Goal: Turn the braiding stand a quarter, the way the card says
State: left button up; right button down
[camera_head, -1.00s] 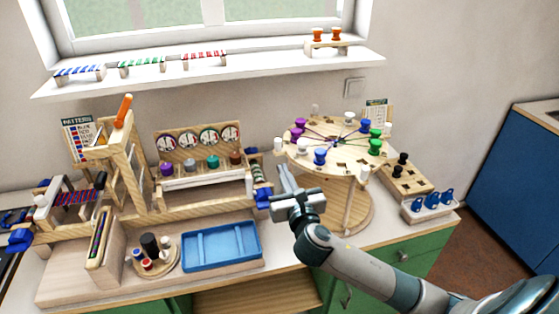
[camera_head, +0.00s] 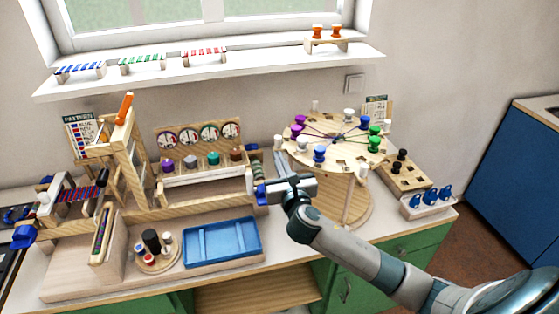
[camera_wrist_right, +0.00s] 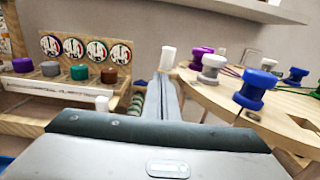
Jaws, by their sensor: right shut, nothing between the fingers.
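The braiding stand is a round wooden disc (camera_head: 345,160) on a post and round base (camera_head: 358,205). Purple, white, blue and green bobbins sit around its top, with threads meeting near the middle. White pegs stick out at its rim; the left peg (camera_head: 278,141) also shows in the right wrist view (camera_wrist_right: 168,58). The card (camera_head: 376,107) stands behind the disc; its marks are too small to read. My right gripper (camera_head: 279,154) is shut and empty at the disc's left side. Its fingers (camera_wrist_right: 162,98) point toward the left peg; contact cannot be told. My left gripper is out of view.
A rack with round dials and coloured bobbins (camera_head: 200,150) stands left of the fingers. A blue tray (camera_head: 222,243) lies in front of it. A wooden block with dark pegs (camera_head: 400,175) and a white holder with blue pieces (camera_head: 428,203) stand close on the right.

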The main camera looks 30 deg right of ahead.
jog(key=shift+w, duration=0.15)
jog(key=w+d+m+g+h, duration=0.2)
jog(key=w+m+g+h, duration=0.1)
jog(key=w, duration=0.3)
jog(key=w+d+m+g+h+b, duration=0.1)
jog(key=w+d+m+g+h, duration=0.2)
jog(key=w+h, duration=0.3)
jog(key=shift+w+d+m+h, duration=0.2)
jog(key=shift+w+m+h, duration=0.1)
jog(key=shift+w+m, duration=0.4)
dwell(0.4)
jog(key=shift+r, duration=0.15)
jog(key=s+d+r+b, duration=0.1)
jog(key=s+d+r, duration=0.1)
jog(key=s+r, duration=0.1)
jog(key=s+d+r+b, duration=0.1)
jog(key=s+d+r, duration=0.1)
jog(key=s+r, duration=0.1)
jog(key=s+d+r+b, duration=0.1)
jog(key=s+d+r, duration=0.1)
jog(key=s+r, duration=0.1)
jog(key=shift+s+d+r, duration=0.1)
jog(key=shift+s+r, duration=0.1)
jog(key=shift+r, duration=0.25)
jog(key=shift+s+d+r, duration=0.1)
jog(key=shift+s+r, duration=0.1)
jog(key=shift+r, duration=0.2)
